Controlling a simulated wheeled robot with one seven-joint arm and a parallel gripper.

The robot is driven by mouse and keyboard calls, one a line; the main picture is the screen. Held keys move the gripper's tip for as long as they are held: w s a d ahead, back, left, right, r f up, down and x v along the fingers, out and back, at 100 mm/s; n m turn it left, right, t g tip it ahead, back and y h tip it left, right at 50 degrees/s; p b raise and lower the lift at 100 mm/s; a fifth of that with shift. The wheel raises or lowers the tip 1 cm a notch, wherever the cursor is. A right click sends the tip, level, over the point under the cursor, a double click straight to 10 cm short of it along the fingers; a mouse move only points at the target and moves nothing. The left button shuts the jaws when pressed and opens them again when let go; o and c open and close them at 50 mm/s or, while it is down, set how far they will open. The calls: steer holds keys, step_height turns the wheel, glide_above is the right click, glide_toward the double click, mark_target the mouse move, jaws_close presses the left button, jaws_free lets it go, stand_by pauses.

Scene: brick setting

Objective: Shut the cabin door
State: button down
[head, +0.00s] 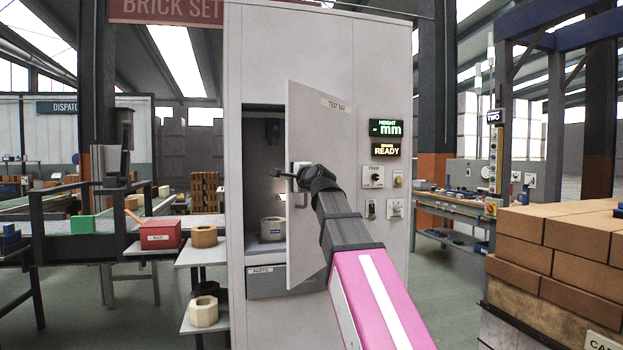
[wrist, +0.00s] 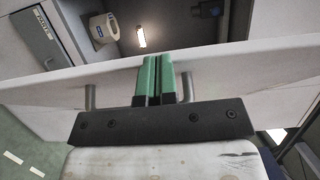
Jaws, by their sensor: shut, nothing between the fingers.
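The cabin door (head: 322,125), a pale grey panel labelled as a test bay, stands ajar on the grey cabinet (head: 384,65), hinged on its right. The compartment opening shows to its left. My gripper (head: 284,175) is at the door's free edge, near its handle (head: 299,190), which the gripper partly hides. In the wrist view my gripper's green fingers (wrist: 153,62) are together and empty. They are close to the pale door (wrist: 45,92), with a handle post (wrist: 90,97) to one side and another on the other side. I cannot tell whether they touch it.
Inside the compartment stands a pale ring-shaped block (head: 272,229), and a grey drawer (head: 266,282) is below it. A side shelf (head: 203,256) with blocks is at the left. A brick stack (head: 550,250) stands at the right.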

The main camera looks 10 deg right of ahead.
steer(key=s+a+x, duration=0.1)
steer(key=a+x, duration=0.1)
steer(key=x, duration=1.6)
steer(key=s+a+x, duration=0.1)
steer(key=a+x, duration=0.2)
steer(key=x, duration=1.6)
steer(key=shift+s+a, duration=0.25)
steer(key=shift+s, duration=0.25)
